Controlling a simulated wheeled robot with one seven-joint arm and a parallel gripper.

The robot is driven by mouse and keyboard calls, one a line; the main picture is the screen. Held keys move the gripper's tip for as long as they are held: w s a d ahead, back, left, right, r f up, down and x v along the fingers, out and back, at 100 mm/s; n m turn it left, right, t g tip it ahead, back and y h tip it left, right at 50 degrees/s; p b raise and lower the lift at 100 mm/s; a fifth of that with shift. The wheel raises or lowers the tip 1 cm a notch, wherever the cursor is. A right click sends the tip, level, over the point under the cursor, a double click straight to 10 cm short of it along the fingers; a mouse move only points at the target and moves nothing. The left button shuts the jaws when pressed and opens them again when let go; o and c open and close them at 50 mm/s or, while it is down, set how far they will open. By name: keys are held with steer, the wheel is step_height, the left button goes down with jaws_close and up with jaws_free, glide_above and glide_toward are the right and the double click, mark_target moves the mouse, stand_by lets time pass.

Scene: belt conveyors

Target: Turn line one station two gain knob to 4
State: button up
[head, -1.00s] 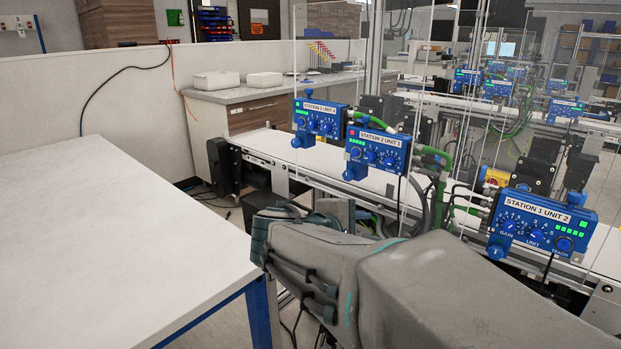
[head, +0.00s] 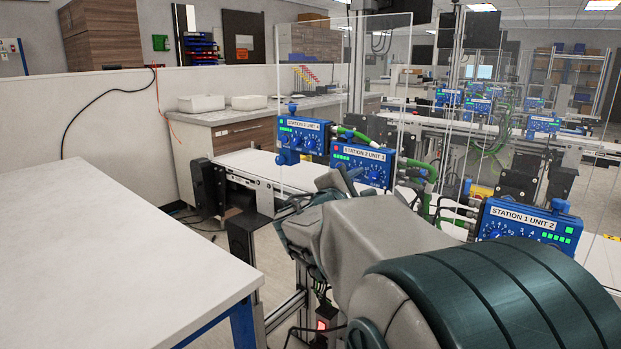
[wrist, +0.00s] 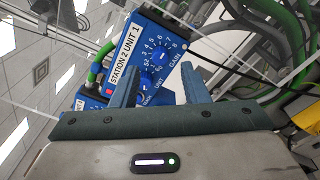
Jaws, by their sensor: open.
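The blue box labelled STATION 2 UNIT 1 (head: 362,166) is mounted beside the conveyor in the head view. It fills the upper middle of the wrist view, rotated, with its white label (wrist: 125,58). Its gain knob (wrist: 158,58) is blue, with a numbered dial and the word GAIN beside it. I cannot tell which number its pointer marks. My gripper (wrist: 160,68) is open and empty, with one finger on each side of the gain knob in that view; contact cannot be told.
Clear panels (head: 310,60) stand around the conveyor. Green cables (wrist: 292,40) run close right of the box. A white table (head: 90,260) is at left.

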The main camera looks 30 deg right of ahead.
mark_target(372, 177)
steer(key=shift+x, duration=2.05)
jaws_close()
steer(key=n+p, duration=0.1)
steer(key=n, duration=0.3)
steer(key=shift+r+n, duration=0.1)
steer(key=shift+n, duration=0.2)
steer(key=shift+n+p, duration=1.4)
steer(key=shift+n, duration=1.1)
